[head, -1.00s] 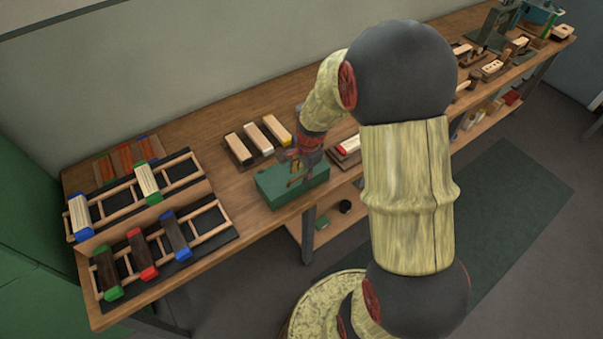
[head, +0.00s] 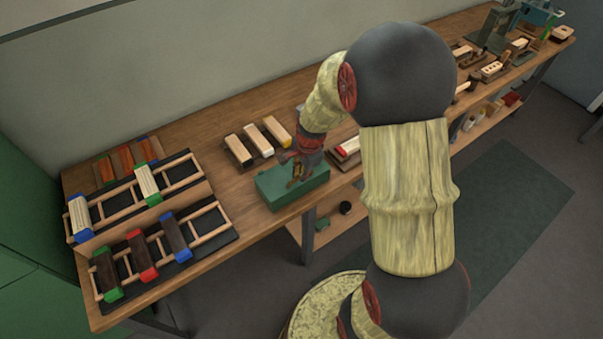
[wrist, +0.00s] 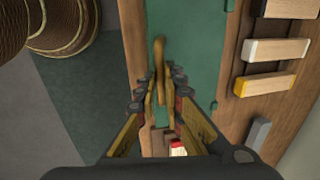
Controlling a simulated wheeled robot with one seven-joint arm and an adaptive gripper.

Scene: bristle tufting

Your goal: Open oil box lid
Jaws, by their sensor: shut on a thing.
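The green oil box (head: 280,201) sits at the front edge of the bench, and its lid looks closed in the head view. In the wrist view the green lid (wrist: 200,62) fills the middle, with a curved brass-coloured handle (wrist: 159,50) standing out from it. My gripper (head: 297,181) is at the top of the box. In the wrist view my gripper (wrist: 161,92) has its fingers on both sides of the handle and is shut on it. The fingers partly hide the handle's lower end.
Several brushes with wooden backs (head: 255,141) lie behind the box. A brush with a red end (head: 348,147) lies to its right. Dark racks with rails and colour-ended brushes (head: 168,235) stand to the left. Bare bench top (head: 235,185) lies between racks and box.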

